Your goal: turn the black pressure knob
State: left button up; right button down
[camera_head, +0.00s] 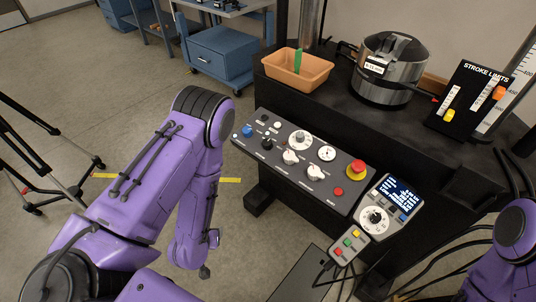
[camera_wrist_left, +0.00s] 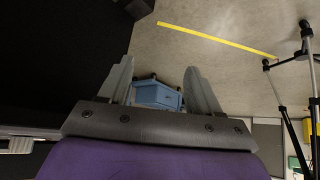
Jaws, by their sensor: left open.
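The dark control panel (camera_head: 305,165) is fixed to the front of the black bench. A black knob (camera_head: 267,144) sits on its left part, between a blue knob (camera_head: 247,131) and a white knob (camera_head: 290,157); a smaller black control (camera_head: 264,118) lies above. The labels are too small to read, so I cannot tell which is for pressure. My left arm hangs left of the panel, apart from it. My left gripper's fingers (camera_wrist_left: 162,85) are spread and empty in the wrist view. My right gripper is out of view; only part of that arm shows at right.
A red-topped stop button (camera_head: 357,166) and a screen unit (camera_head: 390,205) are at the panel's right. An orange tray (camera_head: 297,69) and a metal pot (camera_head: 390,68) stand on the bench. A tripod (camera_head: 40,165) is at left. Floor left of the panel is open.

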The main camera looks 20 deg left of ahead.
pick_arm(q)
jog(key=w+a+r+m+t+h+b, duration=0.1)
jog(key=w+m+t, duration=0.15)
jog(key=w, duration=0.45)
jog(key=w+a+r+m+t+h+b, duration=0.1)
jog(key=w+r+m+t+h, duration=0.15)
jog(key=w, duration=0.45)
jog(key=m+t+h+b, duration=0.1)
jog(key=m+t+h, duration=0.3)
jog(key=m+h, duration=0.45)
send_near(265, 143)
jog(key=shift+n+h, duration=0.3)
jog(key=shift+n, duration=0.05)
jog(key=p+x, duration=0.1)
jog(key=x, duration=0.9)
jog(key=shift+w+f, duration=0.1)
jog(key=shift+f, duration=0.05)
jog(key=shift+w+d, duration=0.2)
jog(key=shift+w, duration=0.25)
jog(key=c, duration=1)
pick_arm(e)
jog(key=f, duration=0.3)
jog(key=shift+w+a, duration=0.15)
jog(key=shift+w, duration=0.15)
